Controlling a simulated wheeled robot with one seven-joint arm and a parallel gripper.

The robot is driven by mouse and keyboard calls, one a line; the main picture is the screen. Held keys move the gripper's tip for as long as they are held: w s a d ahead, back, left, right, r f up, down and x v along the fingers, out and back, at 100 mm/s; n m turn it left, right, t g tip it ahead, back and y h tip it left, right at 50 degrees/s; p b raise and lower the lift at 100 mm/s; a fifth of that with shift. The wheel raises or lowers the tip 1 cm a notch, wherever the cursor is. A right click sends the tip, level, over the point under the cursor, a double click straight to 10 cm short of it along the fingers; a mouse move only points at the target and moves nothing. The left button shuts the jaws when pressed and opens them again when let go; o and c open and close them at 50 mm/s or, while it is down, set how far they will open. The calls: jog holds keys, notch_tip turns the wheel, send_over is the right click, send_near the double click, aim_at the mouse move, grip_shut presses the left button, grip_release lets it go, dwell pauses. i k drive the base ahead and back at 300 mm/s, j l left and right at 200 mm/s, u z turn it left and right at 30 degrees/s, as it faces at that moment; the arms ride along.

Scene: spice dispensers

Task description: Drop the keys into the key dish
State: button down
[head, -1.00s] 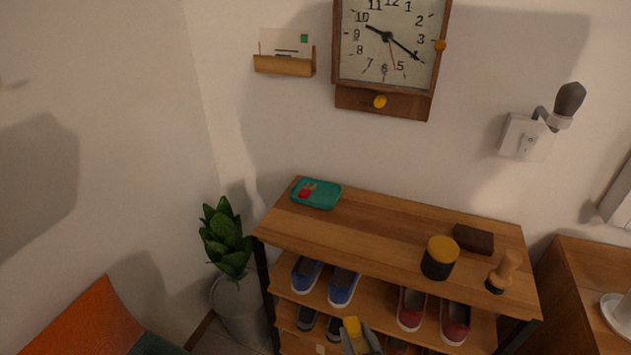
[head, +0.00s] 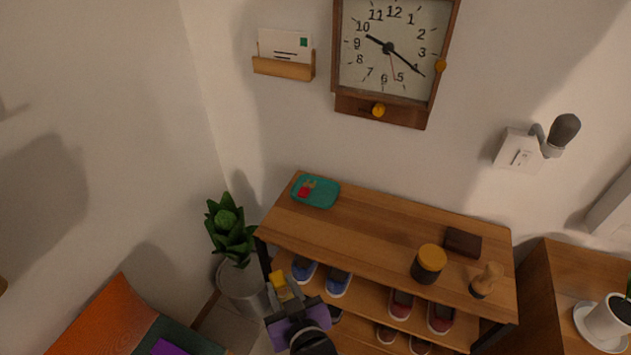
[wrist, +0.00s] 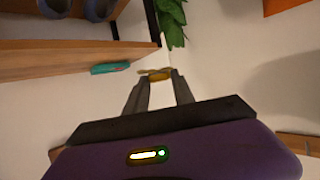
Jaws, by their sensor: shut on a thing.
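The teal key dish (head: 326,199) lies on the left end of the shelf top, with a small red and yellow item (head: 305,189) in it. The dish also shows in the wrist view (wrist: 110,68), left of my fingertips. My gripper (head: 280,288) is shut on the keys, seen as a small yellow piece (head: 278,278) at its fingertips. In the wrist view the yellow keys (wrist: 160,75) sit between the fingertips (wrist: 160,80). My gripper is in front of the shelf's left end, below and apart from the dish. The keys' full shape is too small to tell.
The wooden shelf (head: 380,226) holds a black jar with a yellow lid (head: 429,263), a dark box (head: 463,242) and a wooden stamp-like item (head: 486,280) at right. Shoes (head: 338,283) fill the lower tiers. A potted plant (head: 230,232) stands left. The shelf top's middle is clear.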

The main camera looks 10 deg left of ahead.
aim_at(322, 192)
jog(key=i, duration=1.3)
